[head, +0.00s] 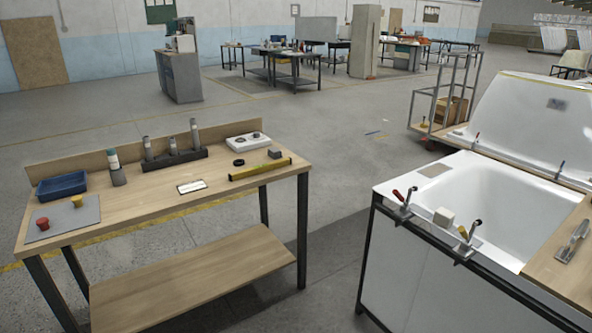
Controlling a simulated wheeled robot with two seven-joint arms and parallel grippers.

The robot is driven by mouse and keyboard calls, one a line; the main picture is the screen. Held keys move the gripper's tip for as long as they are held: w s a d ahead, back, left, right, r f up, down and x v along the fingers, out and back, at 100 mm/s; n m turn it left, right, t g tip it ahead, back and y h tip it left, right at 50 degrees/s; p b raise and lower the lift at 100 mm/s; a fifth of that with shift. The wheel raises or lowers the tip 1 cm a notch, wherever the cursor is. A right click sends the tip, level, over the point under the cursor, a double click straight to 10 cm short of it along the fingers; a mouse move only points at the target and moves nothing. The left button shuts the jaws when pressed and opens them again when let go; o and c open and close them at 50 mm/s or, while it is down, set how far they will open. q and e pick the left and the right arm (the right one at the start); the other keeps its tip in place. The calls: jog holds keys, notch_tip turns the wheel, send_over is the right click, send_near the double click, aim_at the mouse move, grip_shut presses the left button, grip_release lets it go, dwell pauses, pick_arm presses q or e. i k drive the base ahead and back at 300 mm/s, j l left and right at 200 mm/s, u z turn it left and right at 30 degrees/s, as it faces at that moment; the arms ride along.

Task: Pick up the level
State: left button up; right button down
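A yellow level (260,169) lies flat along the right front part of the wooden workbench (150,212). A small dark grey block (275,153) sits right behind it, near its right half. Neither of my grippers shows in the head view, so I cannot see whether they are open or shut.
The bench also holds a blue tray (62,187), red and yellow cups on a grey mat, bottles, a tube rack (174,160) and a white panel (248,142). A white bathtub (500,207) with clamps stands right. Open floor (335,220) lies between.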

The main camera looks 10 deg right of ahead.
aim_at(234, 176)
jog(key=i+j+z, duration=0.15)
jog(key=i+z, duration=0.15)
jog(key=i, duration=1.4)
